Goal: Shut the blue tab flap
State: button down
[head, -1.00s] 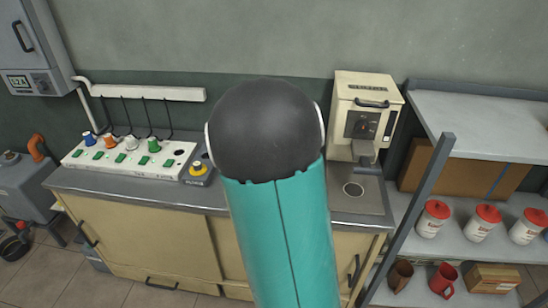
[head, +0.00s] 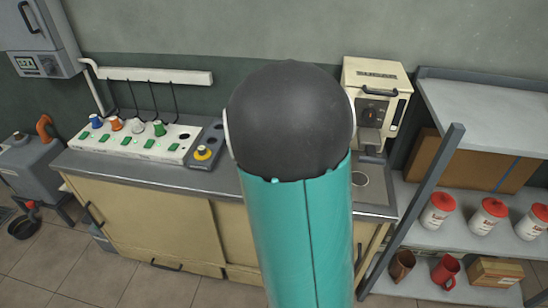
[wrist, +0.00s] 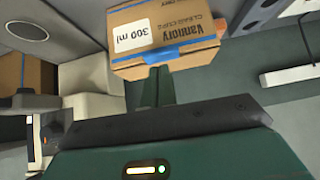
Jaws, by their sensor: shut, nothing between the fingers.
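A cardboard box (wrist: 165,37) with a white "300 ml" label and blue strips shows at the top of the wrist view. A blue strip (wrist: 166,56) runs along its lower edge; I cannot tell whether this is the blue tab or how far any flap stands open. My gripper (wrist: 157,72) is shut and empty, its fingers pointing at the box's lower edge; I cannot tell whether they touch it. In the head view my arm hides the gripper, and this box does not show.
The beige machine (head: 377,75) stands right of my arm on the counter (head: 130,170). A switch panel (head: 135,145) is at left. The shelf rack (head: 490,110) at right holds another cardboard box (head: 470,160), red-lidded jars (head: 487,217) and mugs (head: 445,272).

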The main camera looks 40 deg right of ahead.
jog(key=s+a+f, duration=0.2)
jog(key=s+a, duration=0.3)
jog(key=a, duration=0.1)
jog(key=shift+f, duration=0.25)
dwell(0.4)
jog(key=shift+a, duration=0.1)
